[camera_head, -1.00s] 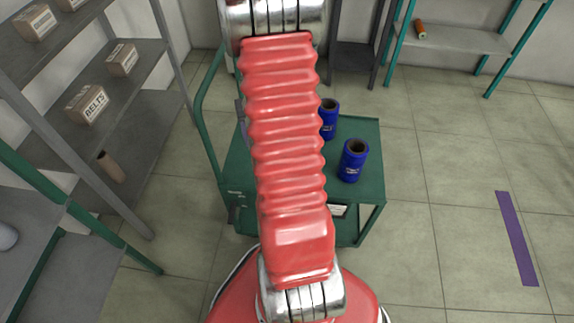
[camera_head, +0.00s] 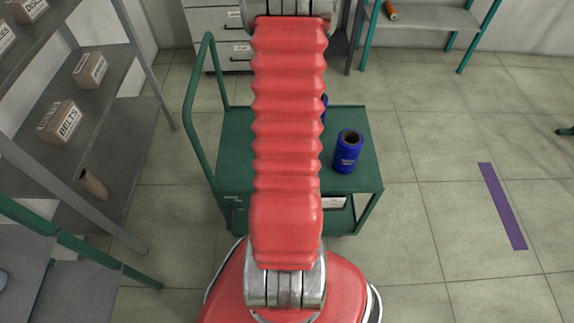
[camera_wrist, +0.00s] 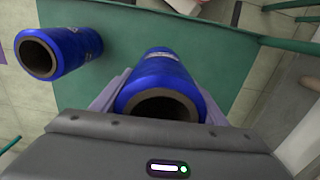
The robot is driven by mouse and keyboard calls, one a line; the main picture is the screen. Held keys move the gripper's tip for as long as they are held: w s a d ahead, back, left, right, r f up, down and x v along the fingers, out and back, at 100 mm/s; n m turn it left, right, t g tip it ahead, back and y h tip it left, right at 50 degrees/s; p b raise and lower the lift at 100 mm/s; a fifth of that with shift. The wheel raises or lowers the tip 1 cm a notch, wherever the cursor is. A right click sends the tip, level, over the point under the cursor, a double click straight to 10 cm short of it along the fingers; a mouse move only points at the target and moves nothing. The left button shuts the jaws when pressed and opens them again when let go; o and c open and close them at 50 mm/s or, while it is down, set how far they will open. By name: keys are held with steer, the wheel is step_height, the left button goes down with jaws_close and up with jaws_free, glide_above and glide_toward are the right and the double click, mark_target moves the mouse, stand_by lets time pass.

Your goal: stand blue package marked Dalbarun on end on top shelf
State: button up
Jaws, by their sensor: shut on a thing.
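My gripper (camera_wrist: 158,98) is shut on a blue roll-shaped package (camera_wrist: 160,70) with a dark hollow core, its open end facing the wrist camera. A second blue roll (camera_wrist: 70,48) is apart from it, to the left in the wrist view; I cannot read the name on either. In the head view one blue roll (camera_head: 348,152) stands upright on the green cart (camera_head: 235,150). A sliver of another (camera_head: 324,108) shows behind my red arm, which hides my gripper there. Grey shelves (camera_head: 112,62) are at the left; I cannot tell which top shelf is meant.
Boxes, one marked BELTS (camera_head: 60,122), and a brown tube (camera_head: 93,184) are on the left shelves. A teal rack (camera_head: 430,20) holding an orange roll (camera_head: 390,11) is at the back. White drawers (camera_head: 212,22) stand behind the cart. Floor at right is open, with a purple strip (camera_head: 502,205).

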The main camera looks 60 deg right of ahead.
steer(key=shift+w, duration=0.1)
steer(key=shift+f, duration=2.5)
steer(key=shift+f, duration=2.3)
steer(key=shift+f, duration=0.15)
steer(key=o, duration=1.4)
steer(key=shift+c, duration=0.2)
step_height(320, 180, up, 14)
